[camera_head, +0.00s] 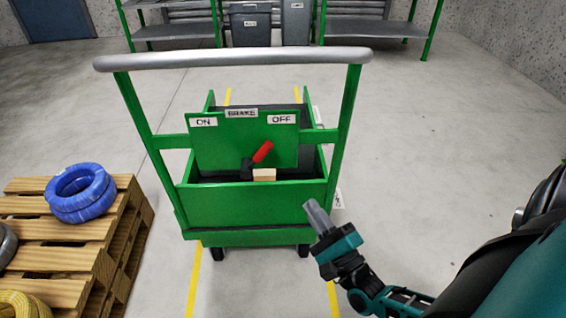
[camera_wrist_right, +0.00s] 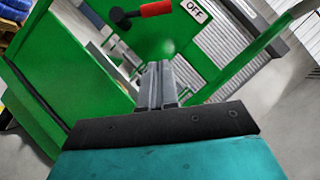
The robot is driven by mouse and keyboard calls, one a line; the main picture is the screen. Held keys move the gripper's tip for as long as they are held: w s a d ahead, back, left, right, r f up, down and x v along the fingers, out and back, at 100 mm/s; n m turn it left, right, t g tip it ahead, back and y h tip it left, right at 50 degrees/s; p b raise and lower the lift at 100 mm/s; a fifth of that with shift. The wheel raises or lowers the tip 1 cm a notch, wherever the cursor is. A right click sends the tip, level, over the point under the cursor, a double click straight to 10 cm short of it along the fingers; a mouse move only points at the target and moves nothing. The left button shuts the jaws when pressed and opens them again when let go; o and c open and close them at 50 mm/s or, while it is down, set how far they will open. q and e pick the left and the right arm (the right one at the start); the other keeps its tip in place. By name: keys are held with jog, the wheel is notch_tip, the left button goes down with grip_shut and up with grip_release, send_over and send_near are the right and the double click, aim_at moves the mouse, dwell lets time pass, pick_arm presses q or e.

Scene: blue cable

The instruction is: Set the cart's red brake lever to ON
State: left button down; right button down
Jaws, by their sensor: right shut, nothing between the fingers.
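The green cart (camera_head: 255,207) stands in front of me with a grey push bar across its top. Its brake panel carries an ON label (camera_head: 203,122) on the left, a BRAKE label (camera_head: 241,113) in the middle and an OFF label (camera_head: 282,119) on the right. The red brake lever (camera_head: 263,151) leans up to the right, toward OFF; it also shows in the right wrist view (camera_wrist_right: 155,9). My right gripper (camera_head: 315,212) is shut and empty, in front of the cart's right side, apart from the lever. Its fingers show in the right wrist view (camera_wrist_right: 157,84). My left gripper is not in view.
A wooden pallet (camera_head: 75,235) with a blue cable coil (camera_head: 81,192) stands at the left. A small wooden block (camera_head: 264,175) is in the cart below the lever. Green shelves (camera_head: 370,28) and grey bins stand at the back. The floor at the right is clear.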

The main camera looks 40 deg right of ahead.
aim_at(258, 155)
jog(key=a+r+x, duration=0.1)
jog(key=a+x, duration=0.1)
jog(key=x, duration=1)
jog(key=shift+w+a+r+b, duration=0.25)
jog(key=shift+r+b, duration=0.05)
jog(key=shift+b, duration=0.05)
